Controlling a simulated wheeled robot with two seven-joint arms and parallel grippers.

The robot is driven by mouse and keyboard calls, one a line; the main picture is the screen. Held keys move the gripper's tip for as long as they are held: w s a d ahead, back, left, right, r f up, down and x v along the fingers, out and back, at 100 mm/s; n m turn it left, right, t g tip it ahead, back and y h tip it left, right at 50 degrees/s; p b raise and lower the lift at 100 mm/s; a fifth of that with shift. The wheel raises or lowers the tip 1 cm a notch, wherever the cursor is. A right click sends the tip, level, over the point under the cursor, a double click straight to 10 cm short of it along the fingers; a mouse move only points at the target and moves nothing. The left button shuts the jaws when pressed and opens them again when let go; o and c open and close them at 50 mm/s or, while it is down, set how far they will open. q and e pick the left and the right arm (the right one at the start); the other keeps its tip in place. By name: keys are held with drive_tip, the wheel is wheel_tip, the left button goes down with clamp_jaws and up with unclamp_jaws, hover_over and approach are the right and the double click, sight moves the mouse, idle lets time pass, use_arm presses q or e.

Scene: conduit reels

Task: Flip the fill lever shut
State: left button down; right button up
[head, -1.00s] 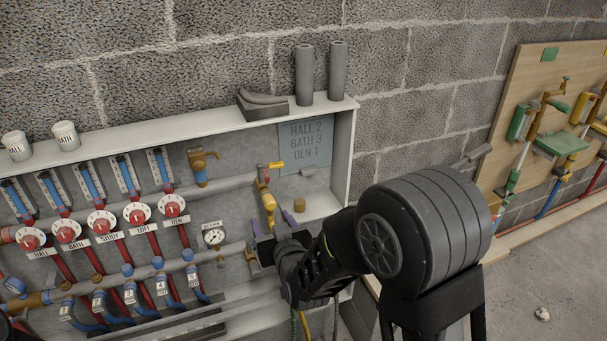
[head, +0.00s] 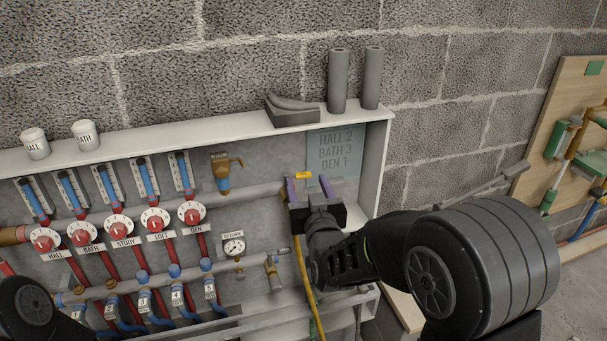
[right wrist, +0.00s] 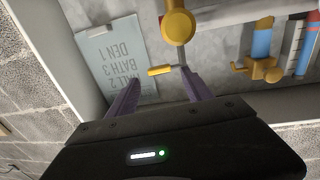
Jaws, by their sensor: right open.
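The fill lever (head: 304,175) has a short yellow grip and shows just past my right gripper's fingertips. In the right wrist view the fill lever's yellow grip (right wrist: 160,71) lies sideways, close to the fingertips, beside a yellow round fitting (right wrist: 178,25). My right gripper (head: 308,187) is open with two purple fingers, one to each side of the lever in the head view. In the right wrist view the gripper (right wrist: 161,78) holds nothing. I cannot tell whether a finger touches the lever. The valve body is hidden behind my gripper in the head view. My left gripper is out of view.
The grey "HALL 2 BATH 3 DEN 1" plate (head: 336,150) is behind the fingers. The cabinet's right wall (head: 372,165) stands close right. Left are a brass tap (head: 224,172), a return gauge (head: 234,247) and red dials (head: 192,215). A yellow hose (head: 306,275) hangs below.

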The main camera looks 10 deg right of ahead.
sight(304, 176)
drive_tip(key=w, duration=0.5)
drive_tip(key=shift+w+d, duration=0.1)
drive_tip(key=shift+d, duration=0.05)
clamp_jaws()
idle(0.4)
